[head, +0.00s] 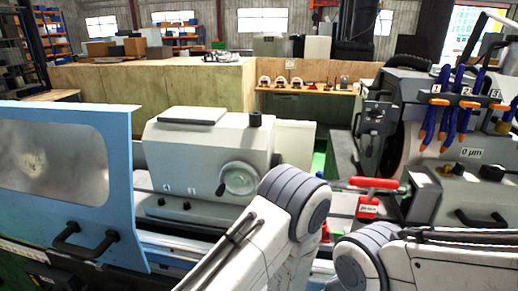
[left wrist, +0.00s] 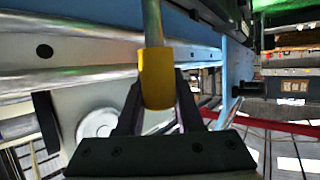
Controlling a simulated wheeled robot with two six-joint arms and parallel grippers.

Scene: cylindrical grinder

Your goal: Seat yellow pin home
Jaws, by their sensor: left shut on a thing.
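The yellow pin (left wrist: 156,75) shows in the left wrist view as a yellow sleeve with a metal rod running up from it past the top edge. My left gripper (left wrist: 158,96) is shut on the yellow sleeve, with one dark finger on each side. The far end of the rod is out of frame, so I cannot tell whether it is in a hole. In the head view the pin and left gripper do not show. My right gripper is in neither view.
The grinder has a blue door (head: 130,150) at left, a grey housing with a handwheel (head: 238,179) in the middle, and a wheel head (head: 452,165) at right. A red-handled clamp (head: 372,183) and blue-orange pliers (head: 460,100) are nearby. Metal rails (left wrist: 75,50) cross the wrist view.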

